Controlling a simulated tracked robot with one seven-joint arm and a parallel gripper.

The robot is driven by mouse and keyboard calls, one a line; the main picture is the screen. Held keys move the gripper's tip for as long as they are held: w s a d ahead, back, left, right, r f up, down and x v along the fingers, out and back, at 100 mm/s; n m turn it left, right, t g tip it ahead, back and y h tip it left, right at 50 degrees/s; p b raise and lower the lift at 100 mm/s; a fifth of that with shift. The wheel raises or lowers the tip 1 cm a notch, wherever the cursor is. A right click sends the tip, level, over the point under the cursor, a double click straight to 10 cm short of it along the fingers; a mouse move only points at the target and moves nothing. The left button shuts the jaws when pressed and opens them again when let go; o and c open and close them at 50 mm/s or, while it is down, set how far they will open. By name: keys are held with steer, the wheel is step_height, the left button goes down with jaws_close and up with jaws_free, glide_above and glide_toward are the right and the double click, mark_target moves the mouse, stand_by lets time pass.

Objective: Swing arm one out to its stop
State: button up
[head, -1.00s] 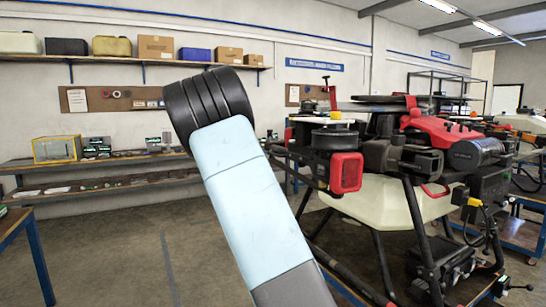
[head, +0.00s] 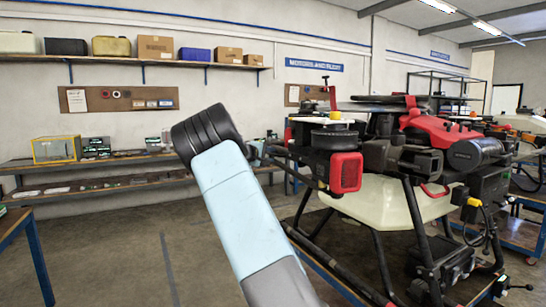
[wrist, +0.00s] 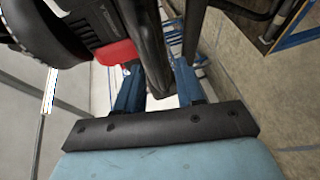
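The spray drone (head: 385,190) stands at the right in the head view, with black arms, a red top cover (head: 440,130) and a pale tank (head: 365,205). A folded arm end with a red-framed block (head: 346,173) faces me. I cannot tell which arm is arm one. My gripper is not clearly visible in the head view, where my own arm crosses in front. In the wrist view my gripper's blue fingers (wrist: 158,80) are apart. A dark tube (wrist: 150,50) shows between or beyond them; contact cannot be made out. A red and black drone part (wrist: 90,30) is at the upper left.
The drone stands on a blue-edged low stand (head: 335,280). Wall shelves (head: 100,180) with small items are at the back left. A blue-legged table (head: 35,250) is at the left edge, another blue cart (head: 525,235) at the right. The floor between is clear.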

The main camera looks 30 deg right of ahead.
steer(key=shift+x, duration=1.55)
steer(key=shift+c, duration=0.3)
steer(key=c, duration=0.6)
steer(key=shift+f, duration=0.1)
jaws_close()
steer(key=shift+a+f, duration=0.1)
